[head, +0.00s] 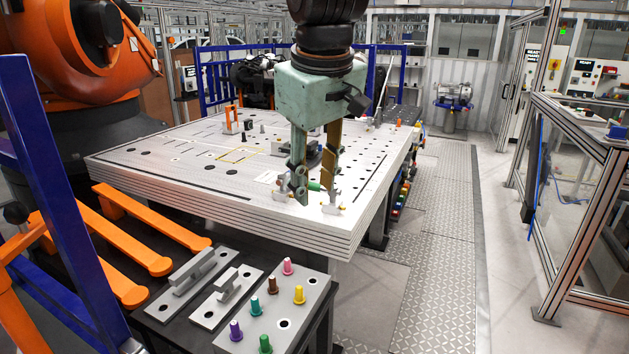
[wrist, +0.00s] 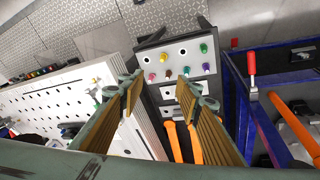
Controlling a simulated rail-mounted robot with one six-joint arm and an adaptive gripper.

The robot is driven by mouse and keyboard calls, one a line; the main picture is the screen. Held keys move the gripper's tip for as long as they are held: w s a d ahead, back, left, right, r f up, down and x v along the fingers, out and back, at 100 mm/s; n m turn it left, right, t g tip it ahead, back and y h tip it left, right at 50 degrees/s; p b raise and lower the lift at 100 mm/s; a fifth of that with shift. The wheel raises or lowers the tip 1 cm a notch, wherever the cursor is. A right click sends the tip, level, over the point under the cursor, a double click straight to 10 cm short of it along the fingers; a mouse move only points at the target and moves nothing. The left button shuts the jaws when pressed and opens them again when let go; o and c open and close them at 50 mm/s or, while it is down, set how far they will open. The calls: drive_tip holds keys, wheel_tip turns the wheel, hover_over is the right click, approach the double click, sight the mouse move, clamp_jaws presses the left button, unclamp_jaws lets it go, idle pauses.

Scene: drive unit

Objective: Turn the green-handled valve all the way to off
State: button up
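My gripper (head: 316,190) hangs over the front right corner of the light-grey work table (head: 200,207), fingers pointing down. Its two fingers are apart with nothing seen between them in the wrist view (wrist: 160,86). A small green handle (head: 314,186) shows between the fingers in the head view, among small silver fittings at the table corner. In the wrist view a small green part (wrist: 94,94), probably this handle, lies left of the left finger, so the fingers are not around it. The valve body is partly hidden, and its exact setting cannot be told.
A grey plate with several coloured pegs (head: 267,317) stands below the table's front edge. Orange bars (head: 125,235) and a blue frame (head: 60,200) are at the left. The floor walkway (head: 436,240) right of the table is clear.

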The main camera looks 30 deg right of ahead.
drive_tip(key=w+d+r+n+p, duration=0.1)
drive_tip(key=w+d+p, duration=0.3)
drive_tip(key=w, duration=0.9)
drive_tip(key=n+g+h+p, duration=0.1)
drive_tip(key=n+p, duration=0.3)
drive_tip(key=p, duration=0.5)
hover_over(317, 184)
drive_tip(key=s+a, duration=0.2)
drive_tip(key=a, duration=0.1)
wheel_tip(317, 184, down, 10)
drive_tip(key=shift+s+d, duration=0.15)
drive_tip(key=shift+s, duration=0.05)
drive_tip(key=shift+f, duration=0.2)
drive_tip(key=shift+p+x, duration=0.4)
drive_tip(key=shift+x, duration=6.3)
drive_tip(key=shift+s+d, duration=0.15)
drive_tip(key=shift+d, duration=0.05)
clamp_jaws()
